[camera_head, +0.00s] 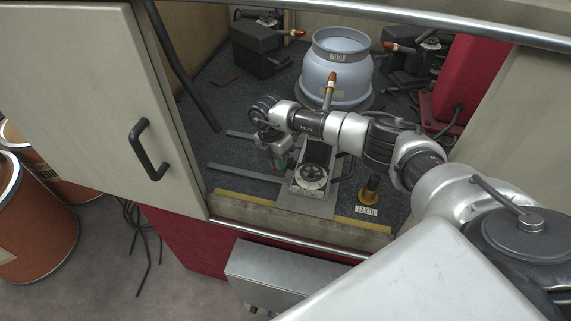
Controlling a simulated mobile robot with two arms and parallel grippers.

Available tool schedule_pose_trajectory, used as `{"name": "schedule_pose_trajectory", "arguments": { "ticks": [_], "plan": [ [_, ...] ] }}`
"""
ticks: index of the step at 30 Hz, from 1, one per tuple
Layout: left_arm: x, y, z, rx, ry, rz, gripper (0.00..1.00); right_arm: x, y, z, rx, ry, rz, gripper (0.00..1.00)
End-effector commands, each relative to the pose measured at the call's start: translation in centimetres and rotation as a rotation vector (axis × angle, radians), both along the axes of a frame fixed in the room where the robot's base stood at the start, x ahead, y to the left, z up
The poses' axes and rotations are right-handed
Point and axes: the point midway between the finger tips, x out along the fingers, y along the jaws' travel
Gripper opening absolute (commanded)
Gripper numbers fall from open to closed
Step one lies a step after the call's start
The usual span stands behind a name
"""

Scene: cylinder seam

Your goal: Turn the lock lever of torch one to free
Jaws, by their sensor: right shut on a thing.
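My right gripper (281,153) reaches in from the right, its wrist bent down at the left side of the front torch stand (310,205). It is shut on a small part there, apparently the lock lever, which the fingers and wrist mostly hide. The front torch (330,85) has a copper-coloured tip and stands before the grey-blue cylinder (337,70). My arm crosses in front of its stand. Two similar torches point in from the left (292,32) and the right (393,46). No label tells me which is torch one. My left gripper is not in view.
The booth has an open pale door (85,90) at the left and a rail (290,240) along its front edge. A brass post (371,187) with a label stands right of the front stand. A red cabinet (475,75) is at the back right. Orange drums (35,230) stand outside.

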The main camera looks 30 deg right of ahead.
Motion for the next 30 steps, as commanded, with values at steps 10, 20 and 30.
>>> {"name": "schedule_pose_trajectory", "arguments": {
  "ticks": [10, 20, 30],
  "plan": [
    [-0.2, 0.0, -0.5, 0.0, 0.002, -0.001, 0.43, 1.4, 0.2, 0.1, 0.001, -0.002, -0.257, 0.0],
    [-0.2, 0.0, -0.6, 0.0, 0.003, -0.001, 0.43, 1.9, 0.1, 0.1, -0.001, -0.002, -0.377, 0.0],
    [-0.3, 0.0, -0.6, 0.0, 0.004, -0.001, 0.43, 2.0, 0.1, 0.1, 0.0, -0.003, -0.395, 0.0]
  ]
}}
